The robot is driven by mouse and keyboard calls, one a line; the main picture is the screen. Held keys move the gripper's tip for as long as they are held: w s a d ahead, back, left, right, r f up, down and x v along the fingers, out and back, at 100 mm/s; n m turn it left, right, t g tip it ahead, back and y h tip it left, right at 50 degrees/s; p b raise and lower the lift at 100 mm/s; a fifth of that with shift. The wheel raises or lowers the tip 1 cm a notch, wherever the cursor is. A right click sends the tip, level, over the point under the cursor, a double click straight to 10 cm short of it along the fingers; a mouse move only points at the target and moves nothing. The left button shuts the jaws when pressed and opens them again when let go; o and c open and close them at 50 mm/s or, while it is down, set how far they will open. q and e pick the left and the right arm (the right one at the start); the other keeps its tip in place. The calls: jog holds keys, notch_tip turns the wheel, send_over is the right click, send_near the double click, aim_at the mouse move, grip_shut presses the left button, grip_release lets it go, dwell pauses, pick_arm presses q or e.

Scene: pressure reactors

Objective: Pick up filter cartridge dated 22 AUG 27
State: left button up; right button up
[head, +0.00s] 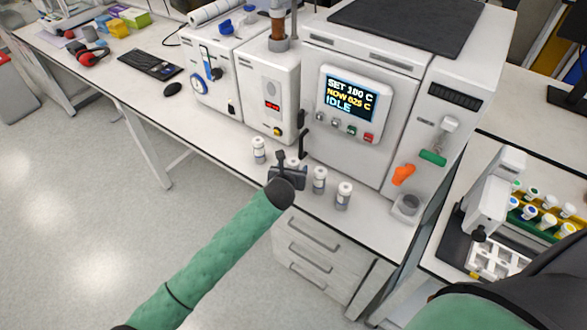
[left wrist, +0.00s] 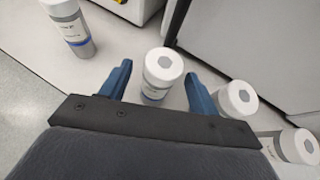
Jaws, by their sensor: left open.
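Several white filter cartridges with grey bases stand in a row near the bench's front edge. In the head view they are a left cartridge (head: 259,150), one partly hidden behind my gripper (head: 293,163), a third (head: 319,180) and a right one (head: 343,195). Their date labels are too small to read. My left gripper (head: 288,172) is open at the second cartridge. In the left wrist view, that cartridge (left wrist: 162,75) stands upright between the two blue fingers (left wrist: 157,88), with gaps at both sides. The other cartridges show at the left (left wrist: 70,28) and right (left wrist: 237,99). My right gripper is not visible.
A reactor with an IDLE display (head: 348,100) stands close behind the row. A rack of vials (head: 540,215) is on the right bench. The bench's front edge is close to the cartridges.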

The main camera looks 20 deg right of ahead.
pick_arm(q)
jog(key=shift+w+f, duration=0.15)
jog(key=c, duration=1.3)
